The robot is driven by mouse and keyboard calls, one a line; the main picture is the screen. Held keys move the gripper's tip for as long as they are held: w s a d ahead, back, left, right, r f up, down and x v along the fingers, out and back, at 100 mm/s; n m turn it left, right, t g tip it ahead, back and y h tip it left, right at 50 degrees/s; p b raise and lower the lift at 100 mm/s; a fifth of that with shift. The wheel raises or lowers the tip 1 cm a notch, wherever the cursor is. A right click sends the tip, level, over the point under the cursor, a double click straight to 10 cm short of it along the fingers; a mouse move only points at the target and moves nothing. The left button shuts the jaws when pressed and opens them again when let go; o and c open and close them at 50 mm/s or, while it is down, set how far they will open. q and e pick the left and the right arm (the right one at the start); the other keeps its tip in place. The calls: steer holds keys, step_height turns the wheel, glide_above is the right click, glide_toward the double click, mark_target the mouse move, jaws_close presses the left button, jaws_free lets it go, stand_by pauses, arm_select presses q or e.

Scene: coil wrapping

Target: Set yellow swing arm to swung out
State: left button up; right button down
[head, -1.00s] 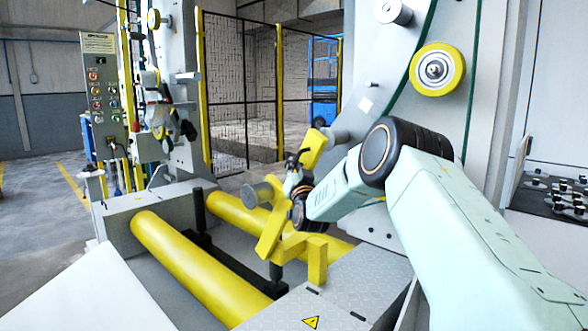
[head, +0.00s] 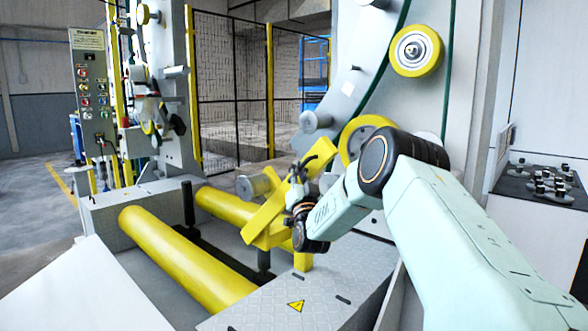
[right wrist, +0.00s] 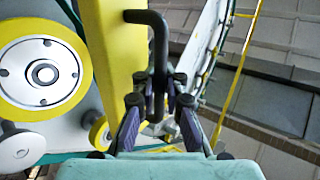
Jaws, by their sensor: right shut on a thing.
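The yellow swing arm (head: 263,222) stands beside the grey machine in the middle of the head view, tilted with its upper end to the right. It fills a broad band in the right wrist view (right wrist: 112,50). A bent black handle (right wrist: 158,35) sticks out from it. My right gripper (head: 298,178) is at the swing arm's upper part, and its fingers (right wrist: 156,108) are closed around the handle's straight part. The exact finger contact is small and dark. My left gripper is not in view.
Yellow rollers (head: 185,262) lie low in the machine bed. A checkered step plate (head: 325,285) is in front. A yellow-rimmed wheel (head: 416,50) is on the grey upright at right. A control panel (head: 90,85) stands at left. Open floor lies at far left.

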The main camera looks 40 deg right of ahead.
steer(key=shift+s+a+f+m+h+b, duration=0.1)
steer(key=shift+s+f+m+h+b, duration=0.1)
steer(key=shift+s+f+b, duration=0.3)
steer(key=shift+s+f+m+h+b, duration=0.1)
steer(key=shift+s+f+m+b, duration=0.1)
steer(key=shift+s+f, duration=0.5)
steer(key=shift+w+f, duration=0.2)
steer(key=shift+f, duration=0.05)
steer(key=c, duration=1.8)
jaws_free()
steer(key=shift+o, duration=0.5)
steer(key=shift+s+r, duration=0.1)
steer(key=shift+r, duration=0.1)
steer(key=v, duration=1.1)
steer(key=shift+s+f, duration=0.3)
steer(key=shift+f, duration=0.05)
steer(key=shift+a, duration=0.1)
